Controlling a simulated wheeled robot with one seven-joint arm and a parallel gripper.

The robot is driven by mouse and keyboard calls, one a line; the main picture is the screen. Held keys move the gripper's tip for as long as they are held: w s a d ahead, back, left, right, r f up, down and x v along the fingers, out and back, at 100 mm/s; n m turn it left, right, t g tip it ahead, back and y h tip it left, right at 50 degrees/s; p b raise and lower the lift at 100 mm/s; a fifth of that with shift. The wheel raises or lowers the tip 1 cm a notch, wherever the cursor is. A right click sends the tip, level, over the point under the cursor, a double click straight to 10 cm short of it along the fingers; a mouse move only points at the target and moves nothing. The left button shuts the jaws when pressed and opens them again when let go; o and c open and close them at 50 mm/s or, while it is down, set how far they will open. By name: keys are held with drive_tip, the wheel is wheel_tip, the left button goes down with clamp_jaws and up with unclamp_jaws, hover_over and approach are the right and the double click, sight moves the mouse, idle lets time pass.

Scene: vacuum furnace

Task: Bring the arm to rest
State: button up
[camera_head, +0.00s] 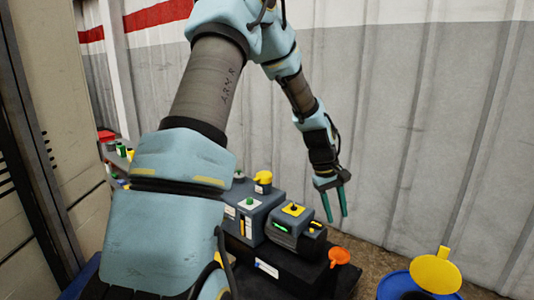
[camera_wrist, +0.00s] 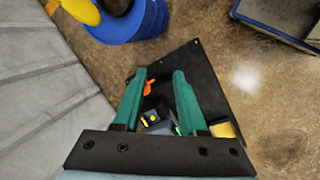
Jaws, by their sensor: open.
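My gripper (camera_head: 335,204) has two green fingers pointing down, apart from each other, with nothing between them. In the head view it hangs above and to the right of the machine on the black stand. My arm is raised and bent, reaching up and then down to the gripper. In the wrist view the gripper (camera_wrist: 160,88) shows its fingers spread, with the black stand (camera_wrist: 222,100) well below. The fingers touch nothing that I can see.
A grey machine (camera_head: 285,238) with green displays sits on the stand, an orange knob (camera_head: 339,256) beside it. A blue drum (camera_head: 393,284) with a yellow funnel (camera_head: 437,271) stands right. A corrugated wall (camera_head: 430,120) is behind. A blue-edged tray (camera_wrist: 280,20) lies on the floor.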

drive_tip(key=s+a+r+m+t+y, duration=0.15)
drive_tip(key=s+a, duration=0.25)
drive_tip(key=a, duration=0.5)
drive_tip(key=s+a+r+m+y+p, duration=0.1)
drive_tip(key=s+a+r, duration=0.25)
drive_tip(key=a, duration=0.55)
drive_tip(key=s+a+r+m+t+y, duration=0.1)
drive_tip(key=s+a+r, duration=0.1)
drive_tip(key=s+a, duration=0.45)
wheel_tip(320, 180, up, 13)
drive_tip(key=w+a+p, duration=0.1)
drive_tip(key=w+p, duration=0.1)
drive_tip(key=p, duration=1.1)
drive_tip(key=shift+a, duration=0.3)
